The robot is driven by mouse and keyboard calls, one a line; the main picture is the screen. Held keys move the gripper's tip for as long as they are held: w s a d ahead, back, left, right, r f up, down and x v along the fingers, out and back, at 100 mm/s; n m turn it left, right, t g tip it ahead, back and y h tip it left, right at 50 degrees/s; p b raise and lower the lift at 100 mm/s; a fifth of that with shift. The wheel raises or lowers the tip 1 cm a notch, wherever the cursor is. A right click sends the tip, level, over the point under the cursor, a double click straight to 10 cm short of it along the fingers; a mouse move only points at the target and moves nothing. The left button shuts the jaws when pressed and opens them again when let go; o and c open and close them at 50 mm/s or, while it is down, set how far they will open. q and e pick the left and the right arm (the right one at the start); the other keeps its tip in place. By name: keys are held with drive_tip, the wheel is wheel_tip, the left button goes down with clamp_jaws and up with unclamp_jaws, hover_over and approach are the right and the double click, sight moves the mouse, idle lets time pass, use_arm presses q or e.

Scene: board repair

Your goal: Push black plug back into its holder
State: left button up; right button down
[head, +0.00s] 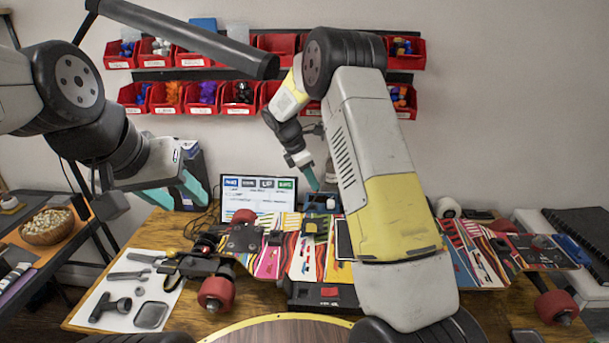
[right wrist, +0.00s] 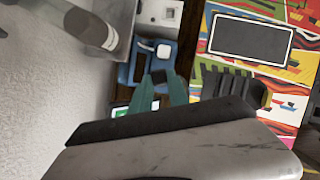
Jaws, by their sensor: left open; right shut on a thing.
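My right gripper (head: 312,180) reaches down behind the board, above a small blue device (head: 320,203). In the right wrist view its teal fingers (right wrist: 150,90) are shut on a small black plug (right wrist: 158,76). The plug sits at the fingertips beside the blue device (right wrist: 136,68), which has a white part on top; the plug's holder is not clear, and I cannot tell whether the plug touches the device. My left gripper (head: 178,195) is open and empty at the left, above the table's back edge.
A colourful longboard (head: 295,257) with red wheels lies across the wooden table. A white tool sheet (head: 118,287) lies at the front left. A small screen (head: 259,189) stands behind. Red bins (head: 190,97) hang on the wall. My right arm covers the board's middle.

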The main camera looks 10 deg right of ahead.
drive_tip(key=shift+w+a+f, duration=0.1)
drive_tip(key=shift+w+f, duration=0.05)
drive_tip(key=shift+f, duration=0.75)
drive_tip(key=shift+w+a+f, duration=0.1)
drive_tip(key=shift+f, duration=0.8)
drive_tip(key=shift+w+a+f, duration=0.1)
drive_tip(key=shift+w+f, duration=0.05)
drive_tip(key=shift+f, duration=0.75)
drive_tip(key=shift+f, duration=1)
idle(1.0)
drive_tip(key=c, duration=1.2)
unclamp_jaws()
drive_tip(key=o, duration=0.3)
drive_tip(key=shift+r, duration=0.3)
